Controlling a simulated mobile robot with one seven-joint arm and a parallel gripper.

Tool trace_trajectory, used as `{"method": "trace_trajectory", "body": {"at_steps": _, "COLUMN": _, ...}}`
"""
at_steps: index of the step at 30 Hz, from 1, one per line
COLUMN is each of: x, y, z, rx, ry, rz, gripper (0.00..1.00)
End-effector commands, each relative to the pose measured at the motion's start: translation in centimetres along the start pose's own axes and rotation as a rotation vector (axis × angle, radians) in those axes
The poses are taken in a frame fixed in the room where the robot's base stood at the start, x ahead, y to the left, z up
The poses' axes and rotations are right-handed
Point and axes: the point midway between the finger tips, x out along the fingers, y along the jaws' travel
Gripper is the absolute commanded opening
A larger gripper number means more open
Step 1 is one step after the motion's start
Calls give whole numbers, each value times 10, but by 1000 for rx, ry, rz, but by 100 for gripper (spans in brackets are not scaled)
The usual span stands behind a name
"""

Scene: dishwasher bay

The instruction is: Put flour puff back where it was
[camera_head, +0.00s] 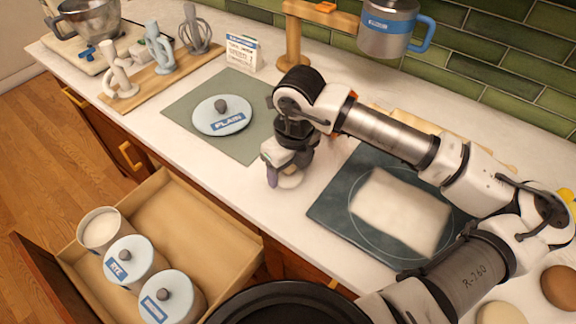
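My gripper (284,173) is low over the white counter, between the grey-green mat and the dark board. One purplish-grey finger shows. A small pale rounded thing (291,181), possibly the flour puff, is at the fingertips. The wrist hides most of it, and I cannot tell whether it is gripped or only beside the fingers. In the open drawer, a lidless canister (117,217) of white flour stands at the back left. A round lid marked PLAIN (222,109) lies on the mat (190,108).
The open drawer (194,207) also holds two lidded canisters (130,262) (171,300); its right side is empty. A wooden board (143,82) with utensils, a card (241,53) and a wooden stand (294,45) are behind. A dark board (331,201) bears a pale sheet (401,211).

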Motion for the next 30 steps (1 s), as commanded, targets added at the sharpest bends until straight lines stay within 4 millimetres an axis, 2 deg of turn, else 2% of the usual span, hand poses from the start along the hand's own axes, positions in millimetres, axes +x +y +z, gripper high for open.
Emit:
{"method": "trace_trajectory", "body": {"at_steps": 1, "x": -1, "y": 0, "z": 0, "rx": 0, "ry": 0, "rz": 0, "gripper": 71}}
{"method": "trace_trajectory", "body": {"at_steps": 3, "x": -1, "y": 0, "z": 0, "rx": 0, "ry": 0, "rz": 0, "gripper": 80}}
{"method": "trace_trajectory", "body": {"at_steps": 16, "x": -8, "y": 0, "z": 1, "rx": 1, "ry": -1, "rz": -1, "gripper": 80}}
{"method": "trace_trajectory", "body": {"at_steps": 20, "x": -30, "y": -1, "z": 1, "rx": 1, "ry": -1, "rz": -6, "gripper": 80}}
{"method": "trace_trajectory", "body": {"at_steps": 30, "x": -101, "y": -1, "z": 1, "rx": 3, "ry": 0, "rz": -3, "gripper": 80}}
